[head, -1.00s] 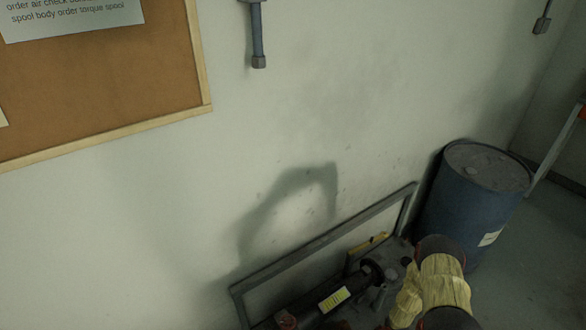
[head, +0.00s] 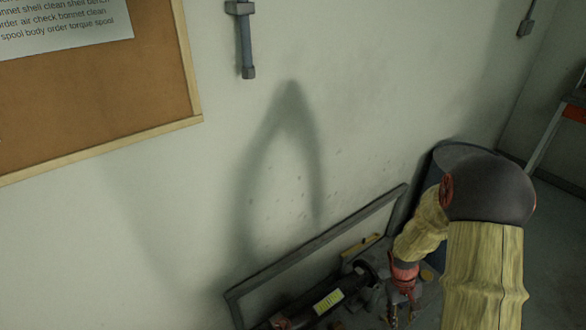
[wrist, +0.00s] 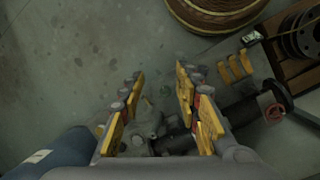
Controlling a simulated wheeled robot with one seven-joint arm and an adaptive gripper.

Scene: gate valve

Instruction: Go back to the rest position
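My gripper (head: 401,312) points down over the bench at the lower right of the head view, partly in front of the metal parts there. In the wrist view my gripper (wrist: 158,98) has its yellow-padded fingers spread wide apart, with nothing between them but a grey fitting and floor seen beyond. A dark cylindrical valve part (head: 322,300) with a yellow label lies on the bench. I cannot tell whether the fingers touch anything.
A grey rail (head: 310,245) runs along the bench's wall side. A blue drum (wrist: 55,152) stands beside the bench, mostly hidden by my arm in the head view. A cable spool (wrist: 215,12) and yellow blocks (wrist: 235,67) show in the wrist view. Floor at left is clear.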

